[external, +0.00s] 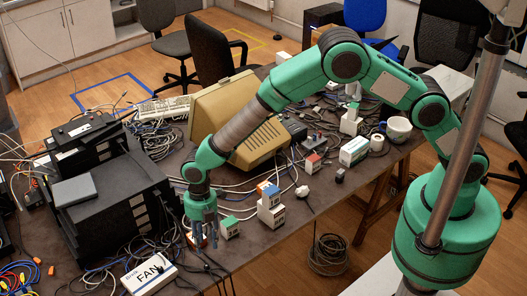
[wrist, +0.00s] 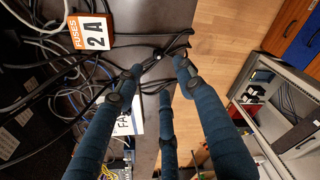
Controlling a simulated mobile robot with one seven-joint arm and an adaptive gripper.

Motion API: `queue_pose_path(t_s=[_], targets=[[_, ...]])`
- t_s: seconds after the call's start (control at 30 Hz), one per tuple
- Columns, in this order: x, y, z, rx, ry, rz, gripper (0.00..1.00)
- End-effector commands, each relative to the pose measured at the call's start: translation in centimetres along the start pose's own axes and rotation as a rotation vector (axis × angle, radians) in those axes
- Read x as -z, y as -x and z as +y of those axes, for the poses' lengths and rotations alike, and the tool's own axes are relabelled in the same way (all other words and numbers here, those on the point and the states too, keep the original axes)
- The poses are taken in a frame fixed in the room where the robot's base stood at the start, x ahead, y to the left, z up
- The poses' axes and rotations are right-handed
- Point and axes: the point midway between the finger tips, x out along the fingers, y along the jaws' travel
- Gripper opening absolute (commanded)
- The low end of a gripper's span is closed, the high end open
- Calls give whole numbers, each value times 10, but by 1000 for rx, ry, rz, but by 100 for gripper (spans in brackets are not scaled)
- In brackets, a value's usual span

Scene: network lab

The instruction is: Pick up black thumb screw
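My gripper (external: 203,232) points down over the front part of the cluttered table in the external view. In the wrist view its blue fingers (wrist: 159,75) are spread apart, with nothing visibly held between them. A small dark piece with a bright spot, probably the black thumb screw (wrist: 158,54), lies among black cables just beyond the fingertips, near the table edge. It is too small to identify surely. In the external view I cannot make it out; the gripper and cables cover that area.
An orange and white fuses box (wrist: 90,33) lies close beside the fingers. A white FAN box (external: 149,273) and black stacked devices (external: 115,205) are left of my gripper. A beige monitor (external: 235,115) stands behind. Small boxes (external: 271,212) stand to the right. Loose cables cover much of the table.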

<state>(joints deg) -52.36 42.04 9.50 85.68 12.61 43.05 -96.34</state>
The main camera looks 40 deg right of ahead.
Motion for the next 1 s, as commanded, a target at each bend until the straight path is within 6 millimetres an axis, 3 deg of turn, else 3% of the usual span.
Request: queue_pose_path(t_s=[0.1, 0.3, 0.8, 1.0], targets=[[0, -21, -1, 3, 0, 0, 38], [0, -43, 0, 1, -1, 1, 38], [0, -49, 0, 0, 0, 0, 38], [0, -62, 1, 1, 0, 0, 38]])
